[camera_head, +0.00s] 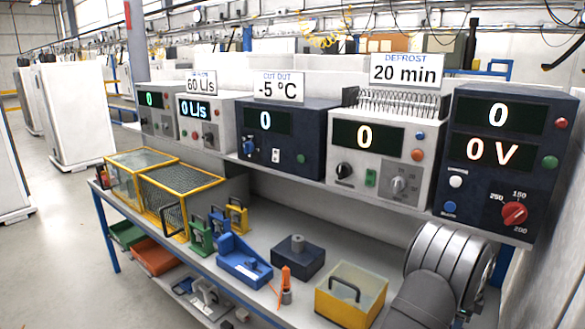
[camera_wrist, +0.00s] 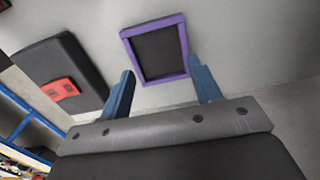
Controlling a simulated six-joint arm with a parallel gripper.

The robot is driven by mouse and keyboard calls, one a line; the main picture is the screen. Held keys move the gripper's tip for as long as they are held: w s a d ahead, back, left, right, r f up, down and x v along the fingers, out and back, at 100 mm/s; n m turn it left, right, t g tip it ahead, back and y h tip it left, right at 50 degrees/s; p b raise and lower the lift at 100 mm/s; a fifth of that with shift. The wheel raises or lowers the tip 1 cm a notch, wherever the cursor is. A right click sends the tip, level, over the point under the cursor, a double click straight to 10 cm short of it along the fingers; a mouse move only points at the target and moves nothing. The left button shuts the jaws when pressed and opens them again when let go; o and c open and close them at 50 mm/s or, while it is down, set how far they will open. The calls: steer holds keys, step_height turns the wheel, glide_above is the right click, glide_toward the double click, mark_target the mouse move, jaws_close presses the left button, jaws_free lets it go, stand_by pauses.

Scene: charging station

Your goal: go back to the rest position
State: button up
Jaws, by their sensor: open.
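My gripper (camera_wrist: 163,84) shows in the wrist view as two blue fingers, spread apart with nothing between them. Past the fingertips is a dark panel with a purple frame (camera_wrist: 157,52) on a pale grey surface; it looks apart from the fingers, though the distance is hard to judge. In the head view my grey arm is at the lower right, and my gripper does not show there. The arm hides part of the bench's right end.
Instrument boxes line the shelf, including a dark blue one (camera_head: 500,150) and a white one (camera_head: 378,150). Below are a yellow-edged case (camera_head: 350,295), a blue clamp-like tool (camera_head: 240,262) and mesh cages (camera_head: 180,190). A dark box with a red part (camera_wrist: 61,89) is left in the wrist view.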

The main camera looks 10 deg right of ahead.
steer(key=shift+s+r, duration=0.1)
steer(key=shift+r, duration=1.35)
steer(key=o, duration=0.9)
steer(key=s+a+r+m+t+h, duration=0.1)
steer(key=s+a+r+m+t, duration=0.4)
steer(key=r, duration=0.6)
steer(key=s+a+r+m+t, duration=0.2)
steer(key=s+a+r+t, duration=0.3)
steer(key=r, duration=0.5)
steer(key=s+a+r+m+t+h, duration=0.1)
steer(key=s+a+r+m+h, duration=0.35)
steer(key=s+m+h, duration=0.2)
steer(key=s+a+r+m+t+h, duration=0.25)
steer(key=s+r+m+h, duration=0.25)
steer(key=s, duration=0.3)
steer(key=shift+n+g, duration=0.25)
steer(key=shift+g, duration=0.1)
steer(key=x, duration=1)
steer(key=shift+w, duration=0.1)
steer(key=shift+a, duration=0.1)
